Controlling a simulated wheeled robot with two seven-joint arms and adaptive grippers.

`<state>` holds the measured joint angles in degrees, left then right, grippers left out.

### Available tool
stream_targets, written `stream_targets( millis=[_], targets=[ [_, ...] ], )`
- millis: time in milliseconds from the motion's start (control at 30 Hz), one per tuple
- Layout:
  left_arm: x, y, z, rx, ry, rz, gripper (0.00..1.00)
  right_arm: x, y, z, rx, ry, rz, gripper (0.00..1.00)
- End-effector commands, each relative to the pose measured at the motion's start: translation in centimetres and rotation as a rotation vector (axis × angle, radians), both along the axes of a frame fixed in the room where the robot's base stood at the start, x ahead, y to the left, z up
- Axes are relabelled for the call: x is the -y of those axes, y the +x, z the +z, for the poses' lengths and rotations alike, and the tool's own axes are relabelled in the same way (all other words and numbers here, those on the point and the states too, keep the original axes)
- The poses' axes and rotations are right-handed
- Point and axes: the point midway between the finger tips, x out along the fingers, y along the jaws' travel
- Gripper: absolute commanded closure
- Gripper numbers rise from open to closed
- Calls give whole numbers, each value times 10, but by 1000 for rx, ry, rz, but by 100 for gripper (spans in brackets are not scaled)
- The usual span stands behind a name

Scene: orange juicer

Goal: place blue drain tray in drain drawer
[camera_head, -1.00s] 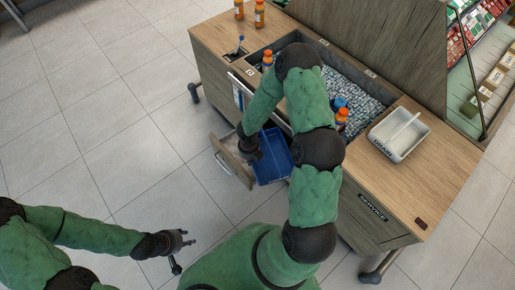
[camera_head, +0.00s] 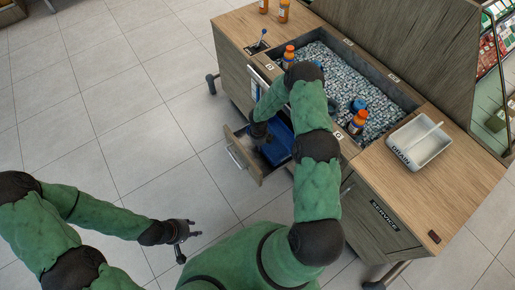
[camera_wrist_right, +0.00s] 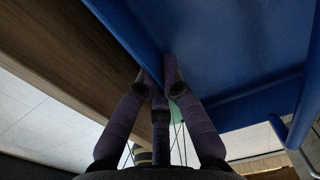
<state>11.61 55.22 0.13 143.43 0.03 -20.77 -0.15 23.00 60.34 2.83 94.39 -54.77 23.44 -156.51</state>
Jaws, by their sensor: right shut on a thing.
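The blue drain tray (camera_head: 281,146) is partly hidden by my right arm in the head view. It appears to sit within the walls of the open drain drawer (camera_head: 243,158), behind its wooden front; I cannot tell whether it rests on the drawer floor. My right gripper (camera_head: 261,140) is at the tray's near left side. In the right wrist view my right gripper (camera_wrist_right: 160,84) is shut on the rim of the tray (camera_wrist_right: 235,55), with a wooden board close along the left. My left gripper (camera_head: 191,238) is empty, fingers apart, over the floor left of the cabinet.
The wooden cabinet (camera_head: 450,185) holds a sunken ice-like bed (camera_head: 335,75) with orange bottles. A white bin marked DRAIN (camera_head: 420,142) stands on its right top. A closed SERVICE panel (camera_head: 385,215) is below. The tiled floor at left is clear.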

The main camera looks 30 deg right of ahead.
Motion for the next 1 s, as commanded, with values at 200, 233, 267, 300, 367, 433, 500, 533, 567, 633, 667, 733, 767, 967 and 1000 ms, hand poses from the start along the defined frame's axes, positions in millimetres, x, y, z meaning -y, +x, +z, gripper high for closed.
stream_targets(
  millis=[200,233,267,300,367,433,500,533,567,633,667,733,767,967,1000],
  targets=[
    [0,0,-13,0,0,0,60,7,22,-28,2,-2,-2,100],
    [0,0,-13,0,0,0,60,8,23,-29,2,-2,-2,100],
    [0,0,-14,0,0,0,60,8,24,-30,2,-2,-1,100],
    [0,0,-14,0,0,0,60,8,25,-30,1,-2,-1,100],
    [0,0,-15,0,0,0,60,9,26,-32,1,-2,-1,100],
    [0,0,-17,0,0,0,60,10,29,-37,2,-2,-1,100],
    [0,0,-22,0,0,0,60,10,30,-46,-1,-1,0,100],
    [0,0,-24,0,0,0,60,10,29,-51,-1,-1,0,100],
    [0,0,-27,0,0,0,60,10,29,-56,0,-1,0,100],
    [0,0,-32,0,0,0,60,10,29,-65,-1,-1,-1,100],
    [0,0,-33,0,0,0,60,10,29,-67,0,-1,-1,100],
    [0,0,-33,0,0,0,60,10,30,-68,2,-2,-2,100],
    [0,0,-32,0,0,0,60,10,30,-67,3,-2,-2,100],
    [0,0,-32,0,0,0,60,10,30,-67,2,-2,-1,100],
    [0,0,-33,0,0,0,60,10,30,-68,2,-2,-1,100]
  ],
)
